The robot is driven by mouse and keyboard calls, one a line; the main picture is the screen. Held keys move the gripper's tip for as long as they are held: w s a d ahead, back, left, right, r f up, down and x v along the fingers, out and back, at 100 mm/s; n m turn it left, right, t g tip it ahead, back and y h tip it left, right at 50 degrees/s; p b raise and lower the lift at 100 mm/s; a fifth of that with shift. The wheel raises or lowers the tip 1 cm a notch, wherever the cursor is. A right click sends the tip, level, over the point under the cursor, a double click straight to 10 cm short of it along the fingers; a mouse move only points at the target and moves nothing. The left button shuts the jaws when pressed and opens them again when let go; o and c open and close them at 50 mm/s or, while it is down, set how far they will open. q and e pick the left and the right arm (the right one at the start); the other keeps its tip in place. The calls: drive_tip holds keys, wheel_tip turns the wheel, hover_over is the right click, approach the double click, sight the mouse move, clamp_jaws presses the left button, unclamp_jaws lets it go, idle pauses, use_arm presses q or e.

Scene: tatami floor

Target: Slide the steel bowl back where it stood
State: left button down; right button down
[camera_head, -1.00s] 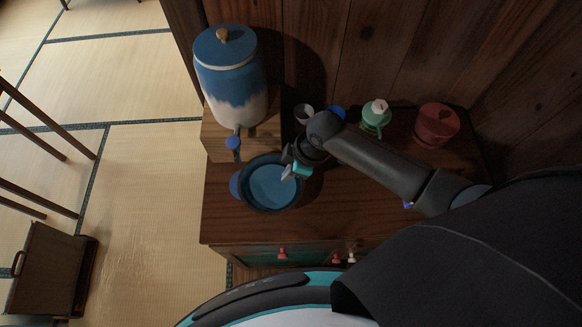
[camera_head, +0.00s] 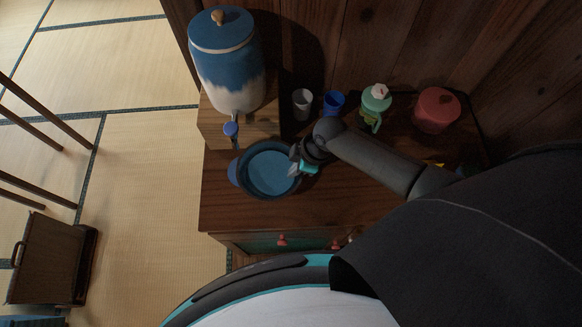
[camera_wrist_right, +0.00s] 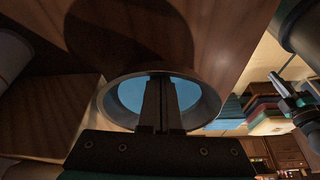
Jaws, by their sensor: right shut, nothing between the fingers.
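The steel bowl (camera_head: 270,191) stands upright on the wooden cabinet top, in front of the tap of a blue and white dispenser. Its rim is dark, its inside looks blue, and a blue piece shows at its left side. My right gripper (camera_head: 295,170) is shut and empty at the bowl's right rim; whether it touches is unclear. In the right wrist view the closed fingers (camera_wrist_right: 160,82) overlap the bowl (camera_wrist_right: 206,103) and hide part of its inside. My left gripper does not show in the head view.
The dispenser (camera_head: 226,60) stands on a wooden block (camera_head: 212,123) behind the bowl. A grey cup (camera_head: 302,104), a blue cup (camera_head: 334,101), a green bottle (camera_head: 375,101) and a red pot (camera_head: 436,111) line the back. The cabinet top (camera_head: 222,212) is clear in front of the bowl.

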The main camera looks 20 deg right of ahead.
drive_tip(key=shift+s+d, duration=0.1)
drive_tip(key=shift+d, duration=0.05)
drive_tip(key=s+d, duration=0.1)
drive_tip(key=d, duration=0.2)
drive_tip(key=s+d+p, duration=0.1)
drive_tip(key=s+d, duration=0.1)
drive_tip(key=d, duration=0.2)
drive_tip(key=s+d, duration=0.2)
drive_tip(key=d, duration=0.1)
drive_tip(key=shift+d, duration=0.2)
drive_tip(key=shift+r, duration=0.1)
drive_tip(key=p+v, duration=0.3)
drive_tip(key=v, duration=1.2)
drive_tip(key=shift+s, duration=0.15)
